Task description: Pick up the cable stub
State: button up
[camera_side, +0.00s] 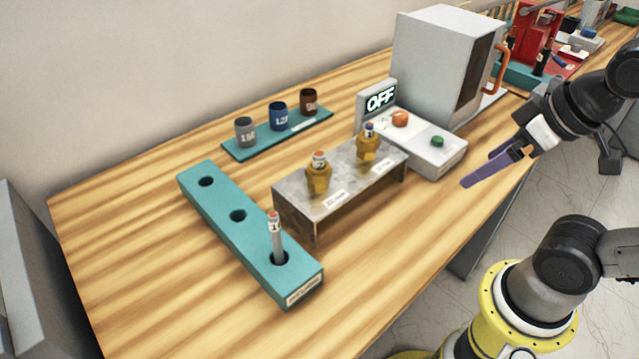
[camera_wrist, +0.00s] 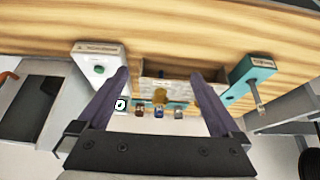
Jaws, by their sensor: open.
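The cable stub (camera_side: 276,238) is a thin grey rod with an orange-pink tip and a "1" label. It stands nearly upright in the nearest hole of a long teal block (camera_side: 222,205); the block's other two holes are empty. In the wrist view the stub (camera_wrist: 257,97) sticks out from the teal block (camera_wrist: 250,70) at the right. My gripper (camera_side: 468,181) has purple fingers.
A metal stand (camera_side: 295,200) with two brass bushings (camera_side: 318,180) stands right of the block. Behind it, grey, blue and brown cups sit on a teal plate (camera_side: 325,115). A white box with an "OFF" display (camera_side: 380,98) and a large grey machine (camera_side: 440,50) are farther back. The front table is clear.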

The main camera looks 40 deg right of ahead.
jog(key=c, duration=0.6)
